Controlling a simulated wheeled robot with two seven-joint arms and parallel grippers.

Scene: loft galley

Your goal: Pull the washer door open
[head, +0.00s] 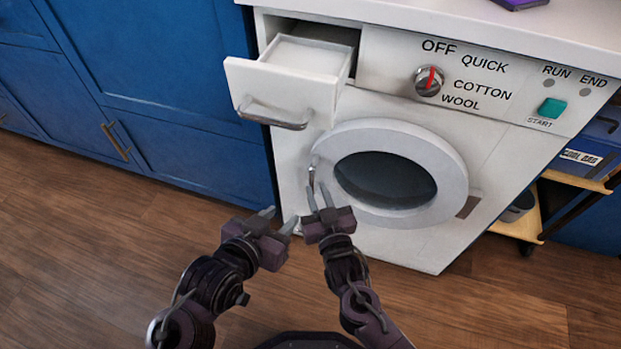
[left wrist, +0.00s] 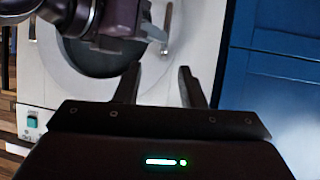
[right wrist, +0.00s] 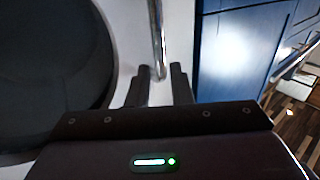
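The white washer (head: 420,245) has a round door (head: 452,172) with a dark glass, which looks closed. Its metal handle (head: 312,176) is on the door's left rim; it also shows as an upright bar in the right wrist view (right wrist: 157,35). My right gripper (head: 319,187) is at the handle's lower end. Its fingers (right wrist: 160,68) are apart, with the bar's end appearing between the tips; contact cannot be told. My left gripper (head: 279,218) is open and empty, lower and left of the door; its fingers show in the left wrist view (left wrist: 160,68).
A detergent drawer (head: 285,80) with a bar handle (head: 272,117) sticks out above the door's left. Blue cabinets (head: 150,90) stand at the left. A wooden cart (head: 530,215) stands at the right. Open wooden floor (head: 100,260) lies at the left.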

